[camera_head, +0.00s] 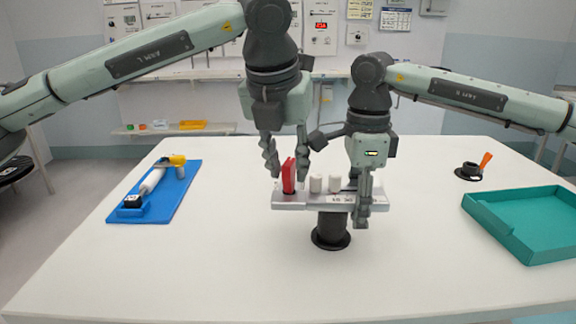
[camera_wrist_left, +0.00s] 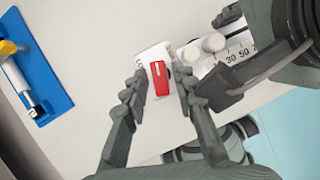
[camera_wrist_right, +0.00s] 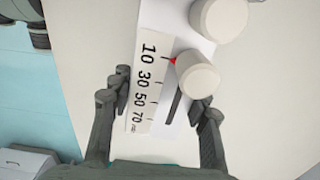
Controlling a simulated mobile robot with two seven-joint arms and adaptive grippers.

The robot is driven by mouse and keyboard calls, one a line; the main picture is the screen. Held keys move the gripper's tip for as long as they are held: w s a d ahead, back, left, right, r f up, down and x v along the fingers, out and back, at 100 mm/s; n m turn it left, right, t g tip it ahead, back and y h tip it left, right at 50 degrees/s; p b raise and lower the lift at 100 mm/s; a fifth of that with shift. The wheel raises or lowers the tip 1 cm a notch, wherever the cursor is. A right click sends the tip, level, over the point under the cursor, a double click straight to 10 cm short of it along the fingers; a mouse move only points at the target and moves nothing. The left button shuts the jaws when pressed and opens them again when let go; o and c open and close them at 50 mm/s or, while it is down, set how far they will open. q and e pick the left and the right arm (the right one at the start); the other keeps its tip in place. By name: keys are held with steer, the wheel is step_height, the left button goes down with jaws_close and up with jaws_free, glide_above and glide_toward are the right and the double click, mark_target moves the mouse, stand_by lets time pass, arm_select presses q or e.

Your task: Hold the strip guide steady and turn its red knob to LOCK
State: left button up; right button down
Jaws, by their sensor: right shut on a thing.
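The strip guide (camera_head: 318,206) is a pale metal bar on a black stand (camera_head: 331,232) in the middle of the table. Its red knob (camera_head: 289,176) rises at the left end; it also shows in the left wrist view (camera_wrist_left: 158,80) with a pale line on it. My left gripper (camera_head: 287,165) is open, pointing down, with one finger on each side of the knob and small gaps visible. My right gripper (camera_head: 362,205) is shut on the bar's right end, beside the printed scale (camera_wrist_right: 147,90). Any LOCK marking is not legible.
Two white rollers (camera_head: 316,183) stand on the bar between the grippers. A blue tray (camera_head: 160,205) with a white and yellow tool lies left. A teal tray (camera_head: 520,222) and a black holder with an orange handle (camera_head: 469,172) are right. The table's front is clear.

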arm_select(q)
steer(key=v, duration=0.5)
steer(key=shift+d+r, duration=0.1)
steer(key=shift+r, duration=0.35)
steer(key=shift+s+r, duration=0.35)
steer(key=shift+r, duration=0.25)
steer(key=shift+o, duration=0.3)
steer(key=shift+a, duration=0.25)
steer(key=shift+o, duration=1.1)
steer(key=shift+f, duration=0.15)
steer(key=shift+o, duration=0.8)
steer(key=shift+s+a+f+m+g, duration=0.2)
steer(key=shift+s+f+m+g, duration=0.1)
steer(key=shift+f, duration=0.3)
steer(key=shift+w+r+m, duration=0.2)
steer(key=shift+m, duration=0.3)
steer(key=m+g+h, duration=0.3)
steer(key=m+g, duration=0.2)
steer(key=m, duration=1.1)
glide_toward(283, 166)
steer(key=x, duration=0.3)
steer(key=w+x, duration=0.1)
steer(key=x, duration=0.7)
steer(key=shift+w+d, duration=0.25)
